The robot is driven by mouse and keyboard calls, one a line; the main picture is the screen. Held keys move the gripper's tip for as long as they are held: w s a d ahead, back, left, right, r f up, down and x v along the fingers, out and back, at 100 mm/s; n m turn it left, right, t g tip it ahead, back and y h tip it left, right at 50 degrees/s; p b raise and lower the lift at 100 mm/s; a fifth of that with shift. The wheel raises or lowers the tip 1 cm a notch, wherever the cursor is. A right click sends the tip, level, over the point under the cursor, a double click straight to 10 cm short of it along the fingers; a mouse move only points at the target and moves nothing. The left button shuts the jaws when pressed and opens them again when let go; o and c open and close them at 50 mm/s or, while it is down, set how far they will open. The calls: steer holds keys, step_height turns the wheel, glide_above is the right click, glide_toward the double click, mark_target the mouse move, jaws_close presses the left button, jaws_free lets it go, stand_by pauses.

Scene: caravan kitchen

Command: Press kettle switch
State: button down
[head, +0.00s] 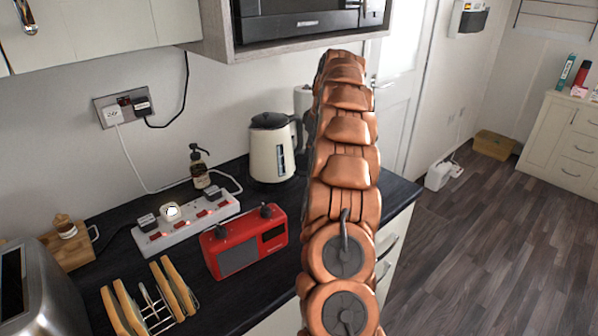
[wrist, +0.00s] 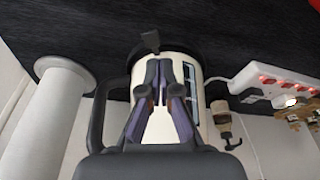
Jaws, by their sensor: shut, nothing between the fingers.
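The cream kettle (head: 266,156) with a black lid stands upright on the dark worktop, left of my arm in the head view. In the wrist view, which looks upside down, the kettle (wrist: 176,68) fills the middle, with its dark handle (wrist: 106,95) on the left. A small dark tab, which looks like the kettle switch (wrist: 150,41), sticks out near the kettle's base. My gripper (wrist: 158,68) is shut and empty, its fingertips in front of the kettle body and just short of the tab in the picture. I cannot tell whether they touch. The head view hides my gripper behind my arm.
A white roll (wrist: 48,115) stands beside the kettle's handle. A pump bottle (head: 199,168), a power strip (head: 187,224), a red radio (head: 243,241) and a toast rack (head: 157,309) stand on the worktop (head: 240,300). A microwave (head: 305,20) hangs above.

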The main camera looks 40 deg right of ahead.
mark_target(305, 174)
steer(key=shift+w+d+f, duration=0.1)
steer(key=shift+d+f, duration=0.1)
steer(key=shift+d, duration=0.6)
steer(key=shift+w+a, duration=0.15)
steer(key=shift+f, duration=0.15)
steer(key=shift+b+x, duration=0.4)
steer(key=shift+x, duration=2.95)
